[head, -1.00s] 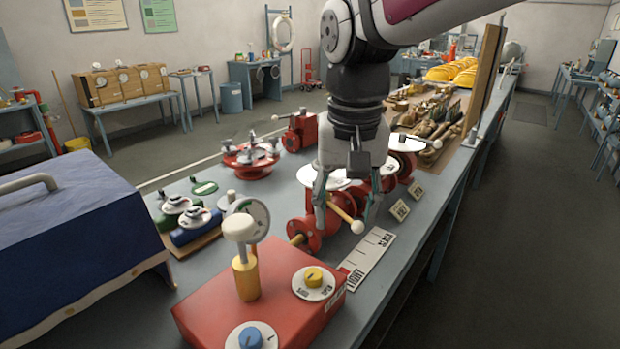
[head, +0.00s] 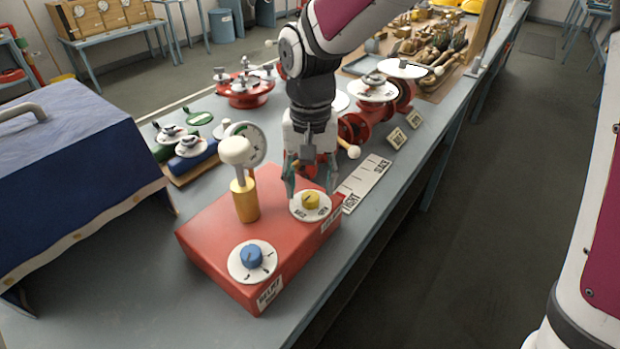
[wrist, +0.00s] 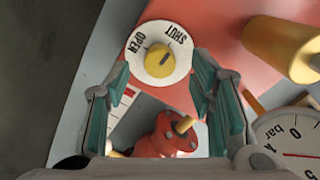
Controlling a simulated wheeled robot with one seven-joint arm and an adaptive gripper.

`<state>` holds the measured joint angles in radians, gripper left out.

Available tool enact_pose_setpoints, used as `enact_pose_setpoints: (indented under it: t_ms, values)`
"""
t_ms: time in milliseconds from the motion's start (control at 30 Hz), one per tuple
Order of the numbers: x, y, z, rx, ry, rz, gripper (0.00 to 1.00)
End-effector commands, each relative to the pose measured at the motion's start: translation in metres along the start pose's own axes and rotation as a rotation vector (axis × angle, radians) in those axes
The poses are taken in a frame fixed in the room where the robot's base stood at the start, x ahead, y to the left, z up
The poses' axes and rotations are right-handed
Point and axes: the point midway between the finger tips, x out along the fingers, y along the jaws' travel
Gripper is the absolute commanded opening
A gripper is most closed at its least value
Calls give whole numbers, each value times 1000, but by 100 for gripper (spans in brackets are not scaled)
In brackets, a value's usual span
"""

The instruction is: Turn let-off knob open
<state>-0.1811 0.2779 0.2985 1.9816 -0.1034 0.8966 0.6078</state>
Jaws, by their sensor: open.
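The yellow let-off knob (head: 311,201) sits on a white round dial marked OPEN and SHUT, on top of the red box (head: 215,236). In the wrist view the knob (wrist: 159,61) is at upper middle, with OPEN on the left of the dial and SHUT on the upper right. A dark line on the knob seems to slant toward SHUT. My gripper (head: 309,184) is open and empty, pointing down at the dial's far side in the head view. In the wrist view its two teal fingers (wrist: 161,72) are spread to either side, with the knob just beyond their tips.
A blue knob (head: 252,257) is nearer on the box. A yellow post with a white top (head: 240,170) and a pressure gauge (head: 252,146) stand left of my gripper. Red valve fittings (head: 366,122) are behind.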

Motion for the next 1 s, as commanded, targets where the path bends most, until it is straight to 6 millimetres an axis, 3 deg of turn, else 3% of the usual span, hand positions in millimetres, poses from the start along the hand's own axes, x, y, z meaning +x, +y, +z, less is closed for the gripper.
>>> enact_pose_setpoints:
  t_ms: [200, 567, 633, 800, 1000]
  values:
    - [25, 0, 0, -1, -2, 1, 50]
    - [30, 0, 0, 0, 1, 0, 50]
    - [30, 0, 0, 0, 1, 0, 40]
    - [30, 0, 0, -1, 1, 0, 2]
    - [30, 0, 0, -5, 0, 0, 1]
